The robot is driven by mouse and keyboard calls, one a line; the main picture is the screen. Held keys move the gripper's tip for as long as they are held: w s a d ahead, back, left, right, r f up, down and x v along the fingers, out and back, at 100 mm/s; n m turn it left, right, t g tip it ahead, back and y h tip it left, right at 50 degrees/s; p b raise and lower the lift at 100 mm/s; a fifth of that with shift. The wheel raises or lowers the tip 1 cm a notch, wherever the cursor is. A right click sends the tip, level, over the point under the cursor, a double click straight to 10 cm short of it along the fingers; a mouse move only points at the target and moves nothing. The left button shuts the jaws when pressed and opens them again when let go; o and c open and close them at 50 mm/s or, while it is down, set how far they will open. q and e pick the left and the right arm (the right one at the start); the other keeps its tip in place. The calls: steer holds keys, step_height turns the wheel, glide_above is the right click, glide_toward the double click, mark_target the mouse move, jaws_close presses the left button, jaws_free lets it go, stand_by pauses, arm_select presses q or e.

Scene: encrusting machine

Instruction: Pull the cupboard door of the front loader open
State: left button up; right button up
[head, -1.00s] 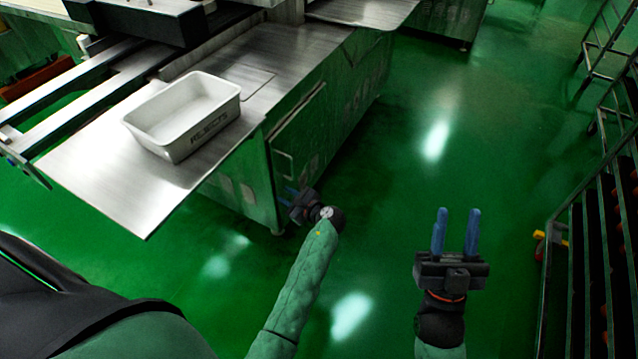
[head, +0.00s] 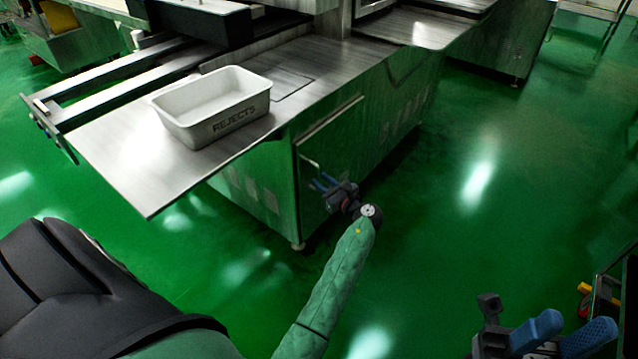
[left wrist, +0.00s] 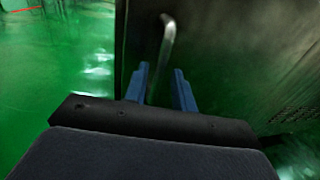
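The front loader's cupboard door (head: 345,140) is a green-reflecting metal panel in the machine's end, below the steel top. It looks shut or nearly so; I cannot tell exactly. Its bent metal handle (head: 311,162) is near the door's left edge. My left gripper (head: 321,184) is at the door, beside the lower part of the handle. In the left wrist view, the handle (left wrist: 167,42) runs down between the two blue fingers (left wrist: 161,84), which stand apart. Contact is not clear. My right gripper (head: 578,326) is open and empty at the lower right, away from the machine.
A white bin marked REJECTS (head: 213,105) stands on the steel table (head: 130,165), whose corner juts out at left. A rack (head: 612,300) with a yellow-and-red part stands at the right edge. The green floor (head: 440,230) right of the machine is clear.

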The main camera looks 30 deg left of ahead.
arm_select(q)
steer(key=shift+x, duration=1.1)
jaws_close()
